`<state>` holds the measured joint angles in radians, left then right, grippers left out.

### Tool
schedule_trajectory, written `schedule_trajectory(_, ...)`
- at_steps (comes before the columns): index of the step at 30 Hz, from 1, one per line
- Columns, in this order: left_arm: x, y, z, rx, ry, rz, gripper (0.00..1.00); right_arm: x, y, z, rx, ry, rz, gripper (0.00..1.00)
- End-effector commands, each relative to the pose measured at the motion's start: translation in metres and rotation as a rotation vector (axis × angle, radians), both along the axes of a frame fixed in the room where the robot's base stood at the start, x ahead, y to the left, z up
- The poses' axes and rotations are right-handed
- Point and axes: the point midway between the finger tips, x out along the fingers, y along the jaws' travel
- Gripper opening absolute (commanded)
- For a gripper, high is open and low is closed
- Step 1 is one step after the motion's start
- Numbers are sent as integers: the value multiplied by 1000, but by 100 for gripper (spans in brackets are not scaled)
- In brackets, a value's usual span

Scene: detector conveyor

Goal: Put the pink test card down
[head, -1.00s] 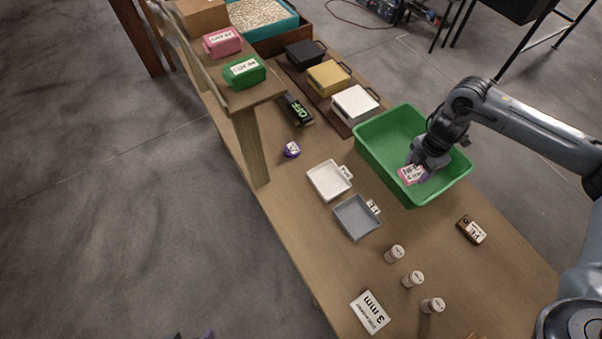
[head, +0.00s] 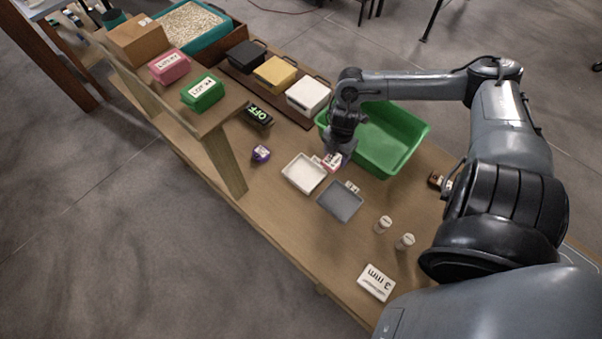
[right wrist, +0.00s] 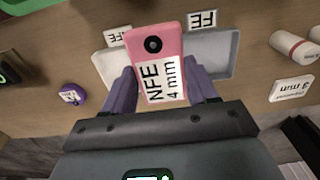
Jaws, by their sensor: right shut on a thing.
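My right gripper (head: 335,158) is shut on the pink test card (head: 332,161), just left of the green bin. In the right wrist view the pink card (right wrist: 154,62) reads "NFE 4 mm" and sits between the purple fingers (right wrist: 163,92). The card is by the labelled end of the white tray (head: 303,187); it appears raised, but its exact height is unclear. The grey tray (head: 341,202) lies beside the white one. In the right wrist view the card overlaps the white tray (right wrist: 106,66) and the grey tray (right wrist: 222,62). My left gripper is out of view.
The green bin (head: 412,160) stands right of my gripper.

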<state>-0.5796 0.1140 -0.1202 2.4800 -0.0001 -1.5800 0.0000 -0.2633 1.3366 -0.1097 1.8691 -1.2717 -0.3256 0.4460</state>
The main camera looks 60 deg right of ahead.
Motion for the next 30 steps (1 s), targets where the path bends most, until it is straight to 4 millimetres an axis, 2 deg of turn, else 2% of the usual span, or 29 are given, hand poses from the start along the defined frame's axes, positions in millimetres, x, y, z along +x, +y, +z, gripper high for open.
schedule_trajectory(6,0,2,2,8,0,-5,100,-16,0,-7,-1,2,0,26)
schedule_trajectory(13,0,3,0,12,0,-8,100,-16,1,-12,0,-3,-4,26)
schedule_trajectory(23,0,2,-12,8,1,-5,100,12,12,-29,5,-8,-7,26)
schedule_trajectory(30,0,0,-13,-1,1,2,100,45,26,-49,6,-5,-4,26)
